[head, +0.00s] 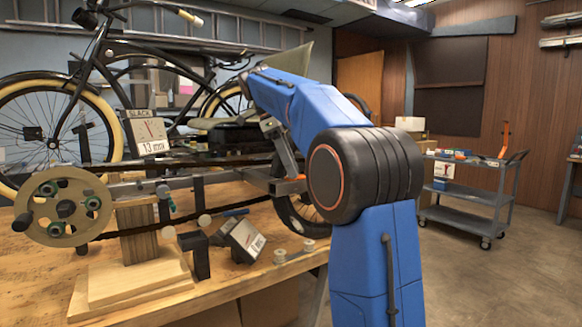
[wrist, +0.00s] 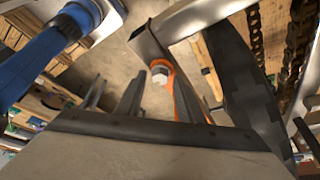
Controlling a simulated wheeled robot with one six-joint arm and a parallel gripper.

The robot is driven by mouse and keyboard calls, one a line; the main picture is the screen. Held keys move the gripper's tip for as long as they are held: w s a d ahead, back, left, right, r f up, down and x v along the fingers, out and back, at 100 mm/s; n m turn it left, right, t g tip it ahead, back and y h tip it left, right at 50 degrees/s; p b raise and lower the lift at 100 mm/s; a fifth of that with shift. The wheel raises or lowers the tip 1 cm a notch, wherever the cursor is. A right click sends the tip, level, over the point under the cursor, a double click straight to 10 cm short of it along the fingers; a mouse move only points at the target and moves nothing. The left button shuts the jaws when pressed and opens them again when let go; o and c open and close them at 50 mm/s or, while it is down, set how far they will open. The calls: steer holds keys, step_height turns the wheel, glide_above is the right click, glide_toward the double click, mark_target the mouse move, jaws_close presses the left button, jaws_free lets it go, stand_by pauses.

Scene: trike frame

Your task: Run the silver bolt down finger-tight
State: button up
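In the wrist view, the silver bolt appears to be the small pale piece (wrist: 160,73) set against an orange ring-ended part (wrist: 166,62). The orange part runs down toward my right finger. My gripper (wrist: 159,88) has dark fingers apart on either side of the bolt, with floor showing between them. I cannot tell whether a fingertip touches the bolt. In the head view, my gripper (head: 285,160) reaches down at the right end of the trike frame (head: 228,176), next to a small orange piece (head: 292,179). The bolt cannot be made out there.
The wooden workbench (head: 40,265) carries a wooden stand (head: 137,235), a tilted label box (head: 243,240) and small spools (head: 280,255). A label stand (head: 152,133) is behind the frame. In the wrist view, a chain (wrist: 296,45) and dark frame parts crowd the right. A grey cart (head: 465,195) stands at right.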

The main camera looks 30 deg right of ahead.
steer(key=shift+n+t, duration=0.3)
steer(key=shift+n, duration=0.6)
steer(key=shift+n+h, duration=0.3)
steer(key=shift+n, duration=0.6)
steer(key=shift+t, duration=0.3)
steer(key=shift+s+n+t, duration=0.1)
steer(key=shift+n+t, duration=0.2)
steer(key=shift+n, duration=0.5)
steer(key=shift+n+t, duration=0.3)
steer(key=shift+n, duration=0.6)
